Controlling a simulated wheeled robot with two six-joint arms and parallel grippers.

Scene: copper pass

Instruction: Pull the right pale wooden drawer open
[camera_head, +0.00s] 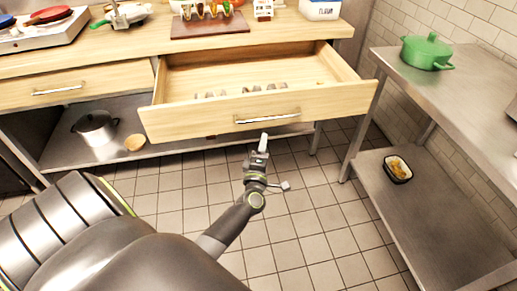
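The right pale wooden drawer (220,120) is pulled well out from under the counter, with its inside in view. Several small metallic items lie inside it. Its silver bar handle (267,117) is on the front panel. My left gripper (263,142) is just below the handle in the picture, in front of the drawer's lower edge. It does not appear to hold the handle. Its fingers overlap from this angle, so their opening cannot be told. My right gripper is not in view.
The left drawer (55,92) is shut. A pot (96,128) and a small bowl (135,142) sit on the lower shelf. A steel table (450,85) at right holds a green pot (426,52). The tiled floor (310,220) below the drawer is clear.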

